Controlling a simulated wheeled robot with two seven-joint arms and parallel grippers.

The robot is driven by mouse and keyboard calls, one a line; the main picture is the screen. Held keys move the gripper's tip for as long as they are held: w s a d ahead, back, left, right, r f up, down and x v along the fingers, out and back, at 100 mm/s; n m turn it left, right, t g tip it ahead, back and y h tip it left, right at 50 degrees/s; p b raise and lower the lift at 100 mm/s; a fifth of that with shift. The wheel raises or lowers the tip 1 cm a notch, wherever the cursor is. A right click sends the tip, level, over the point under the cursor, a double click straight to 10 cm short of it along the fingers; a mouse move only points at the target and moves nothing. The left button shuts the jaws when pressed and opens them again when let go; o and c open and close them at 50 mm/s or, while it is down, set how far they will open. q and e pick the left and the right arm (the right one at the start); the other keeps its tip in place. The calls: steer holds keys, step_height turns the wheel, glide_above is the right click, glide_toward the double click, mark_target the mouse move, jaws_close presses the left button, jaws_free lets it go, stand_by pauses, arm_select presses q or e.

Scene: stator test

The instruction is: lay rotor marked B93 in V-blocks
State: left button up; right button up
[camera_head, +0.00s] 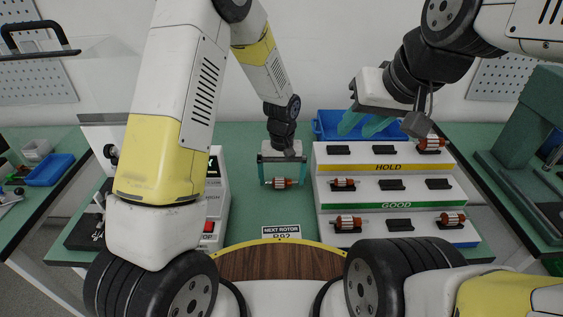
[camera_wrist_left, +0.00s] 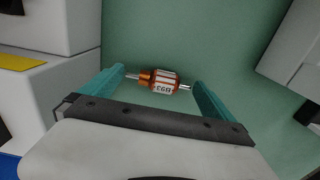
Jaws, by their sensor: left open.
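An orange-and-silver rotor (camera_head: 280,184) lies on the green bench top, its shaft running left to right. In the left wrist view the rotor (camera_wrist_left: 160,82) carries an upside-down label that appears to read B93. My left gripper (camera_head: 281,181) is open, with its teal fingers (camera_wrist_left: 160,88) near the two shaft ends; I see gaps between fingers and shaft. My right gripper (camera_head: 368,125) is raised behind the rack, its teal fingers apart and empty. A white machine with a red button (camera_head: 208,227) stands left, largely hidden by my left arm. I cannot make out V-blocks on it.
A stepped white rack (camera_head: 388,168) marked HOLD and GOOD holds several rotors and black cradles at right. A blue bin (camera_head: 325,125) is behind it. A NEXT ROTOR sign (camera_head: 281,232) stands in front, its number hard to read. Bench around the rotor is clear.

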mark_target(282, 180)
arm_select(q)
step_height(282, 180, up, 12)
steer(key=f, duration=0.1)
steer(key=s+a+r+t+h, duration=0.1)
steer(key=s+a+r, duration=0.25)
steer(key=r, duration=0.35)
steer(key=s+a+r+t+h, duration=0.1)
steer(key=s+a+r+t, duration=0.15)
steer(key=a+r, duration=0.35)
steer(key=s+a+r+t, duration=0.1)
steer(key=s+a+r, duration=0.1)
steer(key=s, duration=0.4)
steer(key=s+a+r+t, duration=0.1)
steer(key=s+a+r, duration=0.2)
steer(key=s, duration=0.4)
steer(key=shift+s+a+r+m+t, duration=0.25)
steer(key=shift+r+m+t, duration=0.1)
steer(key=shift+r, duration=0.5)
